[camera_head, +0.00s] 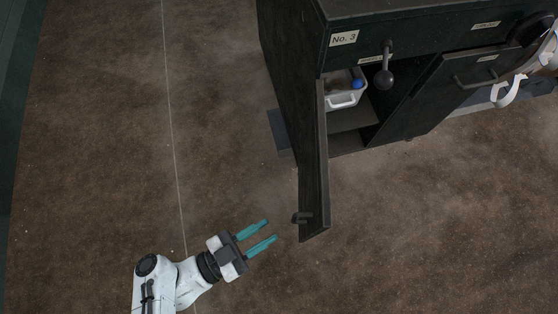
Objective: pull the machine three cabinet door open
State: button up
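The dark machine cabinet (289,73) bears a "No. 3" label (344,38) and stands at the upper right. Its left door (314,190) stands open, swung out toward the front, and is seen nearly edge-on.
Inside the cabinet is a white bin (345,98) holding a blue round thing (357,84). A second door (455,85) with a handle is to the right. The brown floor at left is clear.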

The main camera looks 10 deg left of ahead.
jog(key=shift+v, duration=1.55)
